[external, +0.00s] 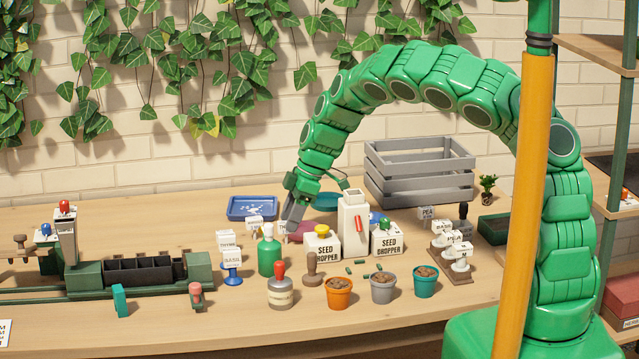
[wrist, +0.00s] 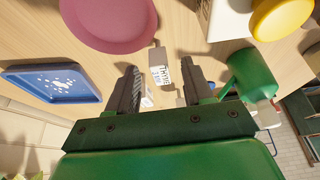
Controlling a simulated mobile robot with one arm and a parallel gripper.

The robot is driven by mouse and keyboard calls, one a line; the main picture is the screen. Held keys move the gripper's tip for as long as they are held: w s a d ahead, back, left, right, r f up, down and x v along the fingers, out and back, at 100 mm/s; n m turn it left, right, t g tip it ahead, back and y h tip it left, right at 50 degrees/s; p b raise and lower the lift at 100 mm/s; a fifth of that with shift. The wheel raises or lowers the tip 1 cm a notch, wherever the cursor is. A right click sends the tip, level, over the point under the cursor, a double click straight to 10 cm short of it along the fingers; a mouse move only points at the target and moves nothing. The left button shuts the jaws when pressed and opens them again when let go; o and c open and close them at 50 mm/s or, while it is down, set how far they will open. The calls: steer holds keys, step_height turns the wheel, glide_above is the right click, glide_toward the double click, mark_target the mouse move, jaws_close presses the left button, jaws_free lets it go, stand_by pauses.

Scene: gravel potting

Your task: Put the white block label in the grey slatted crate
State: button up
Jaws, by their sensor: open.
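My gripper (external: 292,212) hangs low over the table behind the green bottle, with its jaws open. In the wrist view its two dark fingers (wrist: 160,68) stand apart, and a small label with a printed white face (wrist: 161,76) shows between them, untouched as far as I can tell. Small white labels stand near it in the external view, one left of the gripper (external: 254,222) and one farther left (external: 228,239). I cannot tell which is the white block label. The grey slatted crate (external: 420,180) stands at the back right and looks empty.
The green bottle (external: 269,255), white seed hoppers (external: 322,245) and a tall white container (external: 353,222) crowd the area beside my gripper. A blue tray (external: 252,207) and a pink dish (wrist: 108,22) lie close by. Pots (external: 339,297) line the front. The back left table is clear.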

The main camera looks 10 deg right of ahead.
mark_target(286, 233)
steer(key=shift+x, duration=1.2)
steer(key=shift+c, duration=0.3)
jaws_close()
